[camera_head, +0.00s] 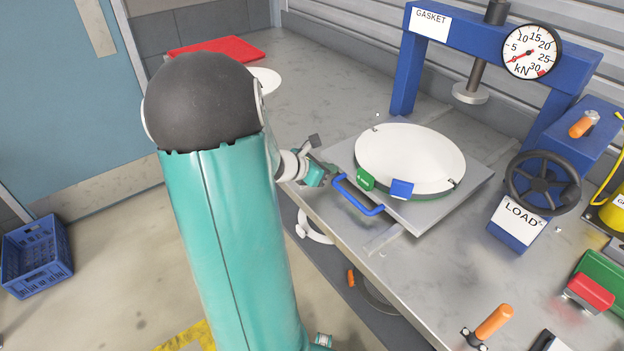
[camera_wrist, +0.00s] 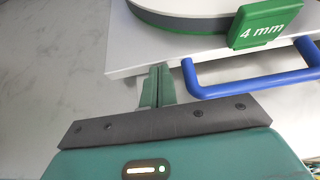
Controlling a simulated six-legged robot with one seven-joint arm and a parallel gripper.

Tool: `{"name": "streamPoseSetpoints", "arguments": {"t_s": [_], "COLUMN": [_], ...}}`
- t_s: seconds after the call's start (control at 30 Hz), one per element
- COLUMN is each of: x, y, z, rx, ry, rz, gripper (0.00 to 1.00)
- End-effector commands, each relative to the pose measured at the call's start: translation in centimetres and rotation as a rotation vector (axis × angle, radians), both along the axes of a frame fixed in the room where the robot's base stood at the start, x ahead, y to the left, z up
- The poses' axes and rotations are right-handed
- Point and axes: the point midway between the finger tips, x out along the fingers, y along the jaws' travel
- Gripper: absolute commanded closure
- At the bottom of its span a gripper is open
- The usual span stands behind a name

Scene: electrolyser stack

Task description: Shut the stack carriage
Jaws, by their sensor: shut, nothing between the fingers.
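The stack carriage (camera_head: 462,196) is a flat grey plate on the bench, out in front of the blue press (camera_head: 405,75). A round white-topped stack (camera_head: 410,155) with green and blue tabs lies on it. A blue bar handle (camera_head: 358,196) runs along the carriage's front edge; in the wrist view the handle (camera_wrist: 255,82) is at the right. My gripper (camera_head: 328,168) is at the handle's left end. In the wrist view my gripper's green fingers (camera_wrist: 157,85) are together and empty, close to the carriage edge (camera_wrist: 125,62) and left of the handle. Whether they touch the edge is unclear.
The press has a kN gauge (camera_head: 531,51) and a round black handwheel (camera_head: 542,183) marked LOAD. A red plate (camera_head: 215,49) and white disc (camera_head: 264,80) lie at the back left. Green and red blocks (camera_head: 588,292) and an orange-handled tool (camera_head: 493,322) are at right.

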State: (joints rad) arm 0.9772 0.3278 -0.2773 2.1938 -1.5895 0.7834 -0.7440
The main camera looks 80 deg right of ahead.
Motion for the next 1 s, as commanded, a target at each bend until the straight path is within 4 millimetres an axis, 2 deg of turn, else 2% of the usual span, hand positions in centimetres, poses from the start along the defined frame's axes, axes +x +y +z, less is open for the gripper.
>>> {"name": "streamPoseSetpoints", "arguments": {"t_s": [0.3,0.6,0.8,1.0], "x": [-5.8,-11.1,-13.9,-15.5], "y": [-7.4,-13.5,-16.4,-18.2], "z": [0.0,0.0,0.0,0.0], "rx": [-0.001,-0.001,-0.001,-0.001], "ry": [0.003,0.003,0.002,0.000], "rz": [-0.003,-0.001,-0.002,0.000], "gripper": [1.00,1.00,1.00,1.00]}}
